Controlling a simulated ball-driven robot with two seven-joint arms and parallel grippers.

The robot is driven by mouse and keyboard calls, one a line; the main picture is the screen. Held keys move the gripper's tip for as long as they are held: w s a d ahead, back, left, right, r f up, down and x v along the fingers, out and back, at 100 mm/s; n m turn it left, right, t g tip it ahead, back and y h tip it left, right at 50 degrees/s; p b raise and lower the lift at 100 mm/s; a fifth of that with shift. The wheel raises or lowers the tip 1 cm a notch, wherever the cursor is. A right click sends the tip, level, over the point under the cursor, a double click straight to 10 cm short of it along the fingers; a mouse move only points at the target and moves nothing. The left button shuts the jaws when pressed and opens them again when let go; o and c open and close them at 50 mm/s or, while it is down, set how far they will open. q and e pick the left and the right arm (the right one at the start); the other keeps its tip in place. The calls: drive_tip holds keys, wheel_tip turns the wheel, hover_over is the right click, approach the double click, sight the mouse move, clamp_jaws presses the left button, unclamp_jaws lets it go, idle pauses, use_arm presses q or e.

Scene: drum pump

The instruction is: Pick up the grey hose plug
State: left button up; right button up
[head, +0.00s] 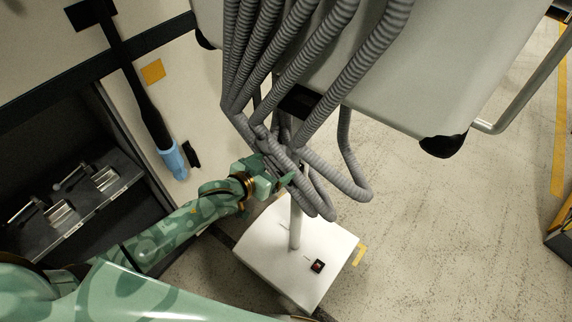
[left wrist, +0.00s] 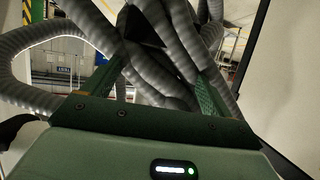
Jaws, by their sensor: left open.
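Grey corrugated hoses (head: 268,60) hang in a bundle and loop back up at their lower ends. I cannot make out the grey hose plug for certain among them. My left gripper (head: 288,178) is at the lower part of the bundle, beside the loops, and partly covered by them. In the left wrist view its two green fingers (left wrist: 163,50) stand apart, with grey hoses (left wrist: 160,72) crossing between and beyond them. I cannot tell whether the fingers touch any hose. My right gripper is in neither view.
A white box base (head: 282,277) with a pole and a small dark switch (head: 317,266) stands below the hoses. A big pale cabinet (head: 440,65) hangs over the right. A dark recess with metal fittings (head: 62,215) is at left.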

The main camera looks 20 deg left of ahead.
sight(281, 163)
use_arm(q)
drive_tip(key=x, duration=0.5)
drive_tip(key=shift+w+d+b, duration=0.25)
drive_tip(key=shift+d+b, duration=0.15)
drive_tip(key=shift+d, duration=0.05)
drive_tip(key=shift+r, duration=0.1)
drive_tip(key=c, duration=1)
drive_tip(key=shift+r, duration=0.1)
drive_tip(key=shift+c, duration=0.2)
